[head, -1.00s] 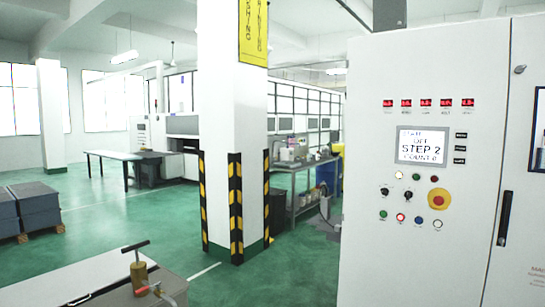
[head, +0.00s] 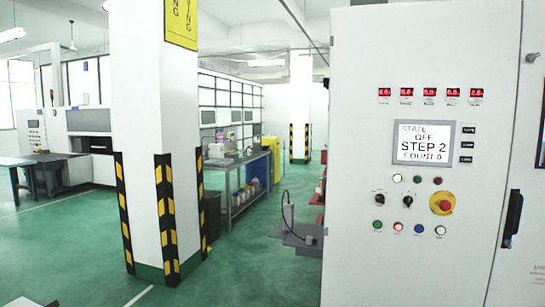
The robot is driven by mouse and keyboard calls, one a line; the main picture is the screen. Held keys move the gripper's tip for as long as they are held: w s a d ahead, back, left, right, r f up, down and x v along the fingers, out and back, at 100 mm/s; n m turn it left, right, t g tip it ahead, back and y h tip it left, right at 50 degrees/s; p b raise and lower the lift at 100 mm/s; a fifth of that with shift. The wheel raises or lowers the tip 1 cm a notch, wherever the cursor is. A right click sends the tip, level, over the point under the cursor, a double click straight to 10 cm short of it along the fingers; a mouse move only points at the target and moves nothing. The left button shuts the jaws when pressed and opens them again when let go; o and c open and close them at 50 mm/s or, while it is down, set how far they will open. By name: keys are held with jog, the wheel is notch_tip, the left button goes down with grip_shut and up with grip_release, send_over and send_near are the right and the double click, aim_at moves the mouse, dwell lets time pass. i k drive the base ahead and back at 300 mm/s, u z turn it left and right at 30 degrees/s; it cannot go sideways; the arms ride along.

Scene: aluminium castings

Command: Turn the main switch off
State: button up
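A white control cabinet (head: 350,255) fills the right of the head view. Its front carries a red knob on a yellow disc (head: 443,202), with two black rotary selectors (head: 379,199) and (head: 407,201) to its left. I cannot tell for sure which of these is the main switch. The screen (head: 424,142) reads "STATE OFF", "STEP 2", "COUNT 0". Below the selectors is a row of buttons, the red one (head: 398,227) bright. My gripper is not in view.
A black door handle (head: 513,215) sits right of the panel. A white pillar (head: 155,100) with black-yellow corner guards stands left. Green floor (head: 235,275) is open between pillar and cabinet. A small grey table (head: 305,236) stands by the cabinet's left side.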

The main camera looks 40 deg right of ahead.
aim_at(325, 153)
jog(key=z, duration=0.65)
jog(key=i, duration=0.8)
jog(key=z, duration=1.1)
jog(key=i, duration=0.3)
jog(key=z, duration=0.3)
jog(key=k, duration=0.45)
jog(key=u, duration=0.8)
jog(key=i, duration=1.5)
jog(key=z, duration=0.9)
